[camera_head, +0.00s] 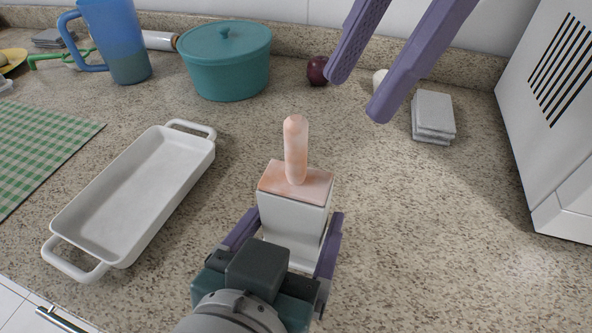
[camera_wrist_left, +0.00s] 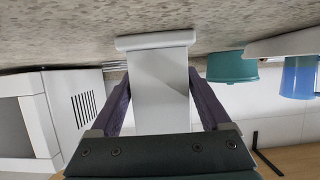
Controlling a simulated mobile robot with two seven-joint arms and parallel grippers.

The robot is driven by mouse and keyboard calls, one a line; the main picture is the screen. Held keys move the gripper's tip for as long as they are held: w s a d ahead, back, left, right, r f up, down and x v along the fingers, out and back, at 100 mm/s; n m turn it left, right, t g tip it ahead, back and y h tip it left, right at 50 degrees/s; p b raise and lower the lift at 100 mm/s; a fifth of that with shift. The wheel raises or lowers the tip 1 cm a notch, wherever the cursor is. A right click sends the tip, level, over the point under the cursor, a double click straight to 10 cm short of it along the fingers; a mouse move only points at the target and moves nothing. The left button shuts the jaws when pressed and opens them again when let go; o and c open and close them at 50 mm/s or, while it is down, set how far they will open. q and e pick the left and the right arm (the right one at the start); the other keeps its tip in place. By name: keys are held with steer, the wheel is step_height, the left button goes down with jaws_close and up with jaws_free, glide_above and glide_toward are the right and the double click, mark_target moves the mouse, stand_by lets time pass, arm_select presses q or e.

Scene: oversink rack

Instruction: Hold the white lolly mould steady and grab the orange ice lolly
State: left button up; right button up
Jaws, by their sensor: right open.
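The white lolly mould (camera_head: 294,228) stands upright on the speckled counter in the middle of the head view. The orange ice lolly (camera_head: 296,150) sits in it, its pale orange top level with the rim and its rounded stick pointing up. My left gripper (camera_head: 290,238) comes from below with one purple finger on each side of the mould, closed against its walls. In the left wrist view the mould (camera_wrist_left: 160,90) fills the gap between the fingertips. My right gripper (camera_head: 358,95) is open and empty, up and to the right of the lolly, apart from it.
A white baking dish (camera_head: 135,195) lies left of the mould. A teal pot (camera_head: 226,65), a blue jug (camera_head: 115,45) and a dark red onion (camera_head: 317,71) stand behind. Stacked pale blocks (camera_head: 433,115) and a white appliance (camera_head: 560,110) are at right. Counter right of the mould is clear.

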arm_select(q)
steer(key=c, duration=1)
arm_select(e)
steer(key=shift+o, duration=1.2)
steer(key=shift+a+r, duration=0.1)
steer(key=shift+o, duration=0.7)
steer(key=shift+s+a+r+m, duration=0.15)
steer(key=shift+a+m, duration=0.15)
steer(key=shift+o, duration=0.2)
steer(key=a+r+m+h, duration=0.1)
steer(key=m, duration=0.1)
steer(key=s+a+r+m+t+h, duration=0.1)
steer(key=m, duration=0.1)
steer(key=a+r+m+h, duration=0.2)
steer(key=shift+s+t, duration=0.3)
steer(key=shift+s, duration=0.05)
steer(key=shift+s+a+r+m+t+h, duration=0.15)
steer(key=shift+a+r+m+t+h, duration=0.25)
steer(key=shift+m, duration=0.5)
glide_above(296, 179)
steer(key=w, duration=0.1)
steer(key=shift+m, duration=0.3)
steer(key=f, duration=0.6)
steer(key=shift+a, duration=0.2)
steer(key=shift+s+d+f, duration=0.1)
steer(key=shift+f, duration=1.3)
steer(key=shift+d+f, duration=0.1)
steer(key=shift+f, duration=1.25)
